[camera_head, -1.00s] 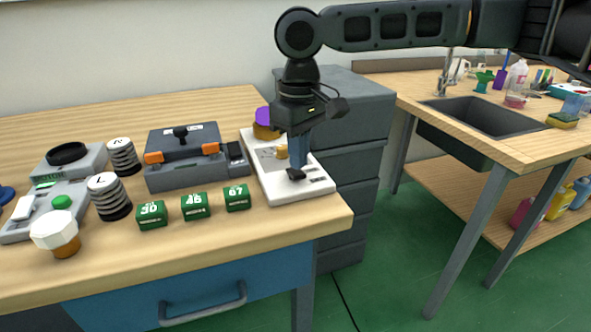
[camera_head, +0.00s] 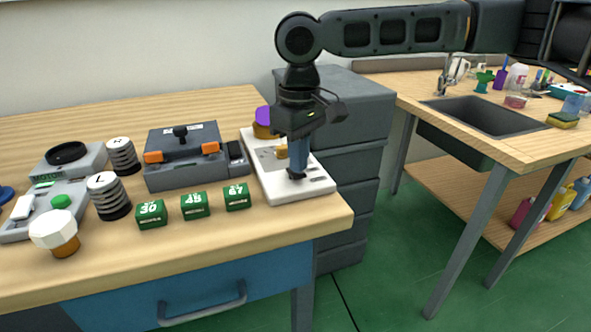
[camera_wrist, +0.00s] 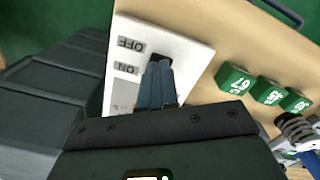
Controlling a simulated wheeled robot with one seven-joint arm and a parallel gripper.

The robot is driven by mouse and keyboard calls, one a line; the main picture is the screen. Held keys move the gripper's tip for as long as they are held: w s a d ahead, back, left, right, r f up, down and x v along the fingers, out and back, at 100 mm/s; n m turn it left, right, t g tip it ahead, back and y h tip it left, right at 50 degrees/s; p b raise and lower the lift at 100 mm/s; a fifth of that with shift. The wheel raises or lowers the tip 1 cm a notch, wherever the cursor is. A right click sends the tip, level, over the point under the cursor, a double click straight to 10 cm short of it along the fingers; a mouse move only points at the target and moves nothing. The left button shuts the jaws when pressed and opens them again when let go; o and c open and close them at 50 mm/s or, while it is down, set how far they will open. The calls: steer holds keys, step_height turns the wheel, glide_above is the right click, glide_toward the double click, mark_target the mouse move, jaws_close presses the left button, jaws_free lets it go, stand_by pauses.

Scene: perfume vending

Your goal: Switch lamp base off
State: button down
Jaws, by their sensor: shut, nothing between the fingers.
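The lamp base (camera_head: 315,187) is a white flat box at the right end of the wooden table. It also shows in the wrist view (camera_wrist: 190,52), with grey OFF and ON labels on its face. My gripper (camera_head: 296,174) points down over its front part, fingers shut and empty. In the wrist view the blue fingertips (camera_wrist: 160,72) are at the dark switch (camera_wrist: 160,58), beside the labels. The fingers hide part of the switch, so I cannot tell its position. A purple-topped brass part (camera_head: 264,124) sits at the lamp base's far end.
Green numbered blocks (camera_head: 195,205) and a grey case with orange latches (camera_head: 183,158) stand left of the lamp base. A grey drawer cabinet (camera_head: 350,150) is close behind and right. The table's front right edge is near.

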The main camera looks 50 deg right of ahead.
steer(key=shift+f, duration=0.6)
steer(key=shift+r, duration=0.15)
step_height(320, 180, up, 7)
steer(key=p, duration=0.7)
stand_by(0.4)
stand_by(0.5)
